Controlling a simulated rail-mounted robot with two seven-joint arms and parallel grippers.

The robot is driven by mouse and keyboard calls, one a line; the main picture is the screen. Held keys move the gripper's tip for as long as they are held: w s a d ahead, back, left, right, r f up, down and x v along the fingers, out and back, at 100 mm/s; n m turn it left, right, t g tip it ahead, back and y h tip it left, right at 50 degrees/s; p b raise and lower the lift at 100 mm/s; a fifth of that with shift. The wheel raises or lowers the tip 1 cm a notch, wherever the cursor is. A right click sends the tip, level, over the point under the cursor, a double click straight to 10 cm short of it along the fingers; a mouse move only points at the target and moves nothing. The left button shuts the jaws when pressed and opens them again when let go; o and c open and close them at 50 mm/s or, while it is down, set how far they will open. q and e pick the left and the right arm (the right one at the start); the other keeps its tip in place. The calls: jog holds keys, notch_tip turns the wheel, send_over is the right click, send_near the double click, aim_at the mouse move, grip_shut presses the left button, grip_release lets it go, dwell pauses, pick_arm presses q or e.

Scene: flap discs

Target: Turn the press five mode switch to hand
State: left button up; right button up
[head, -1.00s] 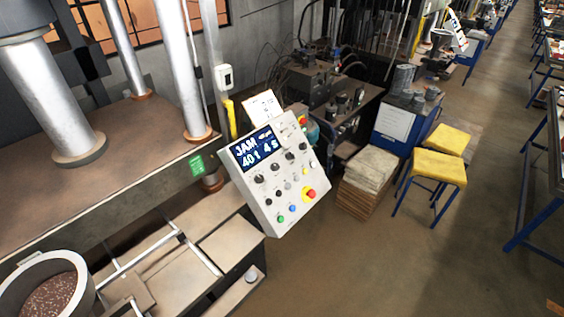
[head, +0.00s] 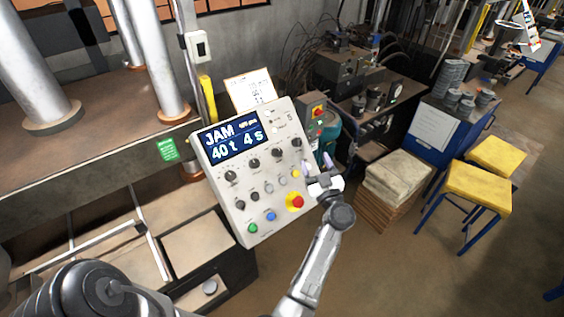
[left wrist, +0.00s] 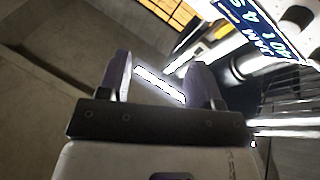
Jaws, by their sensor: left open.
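The press control panel (head: 273,228) is a tilted white box in the middle of the head view. Its blue screen (head: 233,139) reads JAM, 40 t, 4 s, and part of it shows in the left wrist view (left wrist: 281,38). Several black rotary knobs (head: 253,163) run in a slanting row below the screen. Their labels are too small to read, so I cannot tell which is the mode switch. My left gripper (head: 317,166) is open and empty at the panel's right edge, apart from the knobs. Its two fingers also show in the left wrist view (left wrist: 160,72).
A red emergency stop (head: 296,202) on a yellow base sits low on the panel, near green (head: 252,228) and blue (head: 270,215) buttons. A paper sheet (head: 251,90) stands behind the panel.

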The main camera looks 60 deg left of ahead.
aim_at(281, 153)
pick_arm(q)
notch_tip(281, 153, down, 5)
jog(key=n+g+h+b, duration=0.1)
jog(key=n+g+h, duration=0.3)
jog(key=g, duration=0.4)
jog(key=s+a+p, duration=0.1)
jog(key=a, duration=0.3)
jog(key=s+a+p, duration=0.1)
jog(key=a, duration=0.3)
jog(key=s+a+p, duration=0.1)
jog(key=a, duration=0.3)
jog(key=shift+s+a, duration=0.2)
jog(key=shift+a, duration=0.15)
jog(key=shift+c, duration=0.4)
